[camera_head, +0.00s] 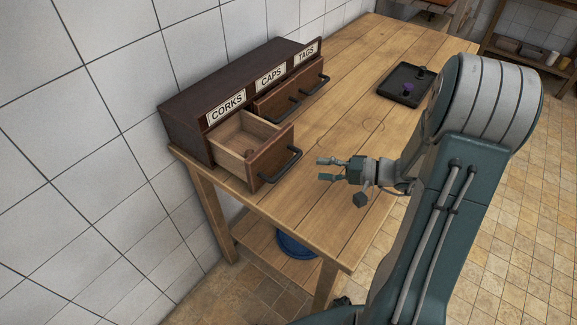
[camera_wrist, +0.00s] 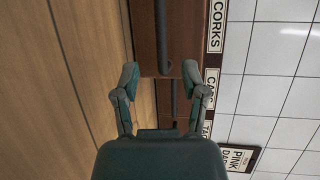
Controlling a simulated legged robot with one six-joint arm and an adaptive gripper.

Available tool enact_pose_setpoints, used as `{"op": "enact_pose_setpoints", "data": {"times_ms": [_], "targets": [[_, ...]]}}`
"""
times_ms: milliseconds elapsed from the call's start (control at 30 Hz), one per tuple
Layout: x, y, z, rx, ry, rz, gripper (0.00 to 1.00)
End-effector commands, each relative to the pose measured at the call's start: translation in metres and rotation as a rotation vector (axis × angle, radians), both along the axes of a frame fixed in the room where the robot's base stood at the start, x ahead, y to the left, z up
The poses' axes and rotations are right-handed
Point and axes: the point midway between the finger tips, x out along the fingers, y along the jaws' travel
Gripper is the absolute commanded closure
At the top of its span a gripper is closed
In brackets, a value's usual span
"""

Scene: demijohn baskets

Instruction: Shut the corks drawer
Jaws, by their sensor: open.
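The corks drawer (camera_head: 268,160) stands pulled out of the dark wooden cabinet (camera_head: 190,125), under the CORKS label (camera_head: 226,107). Its pale inside shows and looks empty. A dark bar handle (camera_head: 283,168) is on its front. My gripper (camera_head: 321,168) is open and empty, to the right of the handle and apart from it, above the table. In the wrist view my gripper (camera_wrist: 161,75) has its fingers spread, with a dark handle bar (camera_wrist: 161,32) beyond them and the CORKS label (camera_wrist: 216,26) at the upper right.
The CAPS (camera_head: 271,76) and TAGS (camera_head: 306,54) drawers sit farther along the cabinet, close to its face. A blue tub (camera_head: 295,245) is on the lower shelf. A tiled wall stands behind the cabinet.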

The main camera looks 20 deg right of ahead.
Motion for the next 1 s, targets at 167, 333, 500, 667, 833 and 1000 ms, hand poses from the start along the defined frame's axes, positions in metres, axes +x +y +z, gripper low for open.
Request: {"op": "enact_pose_setpoints", "data": {"times_ms": [167,333,500,667,833,1000], "targets": [[0.016,0.031,-0.006,-0.001,0.001,0.008,0.45],[0.032,0.058,-0.012,-0.001,0.003,0.008,0.45],[0.043,0.074,-0.016,-0.002,0.002,0.006,0.45],[0.047,0.080,-0.017,-0.002,0.002,0.003,0.45],[0.047,0.080,-0.017,-0.002,0.002,0.003,0.45],[0.047,0.080,-0.017,-0.002,0.002,0.003,0.98]]}}
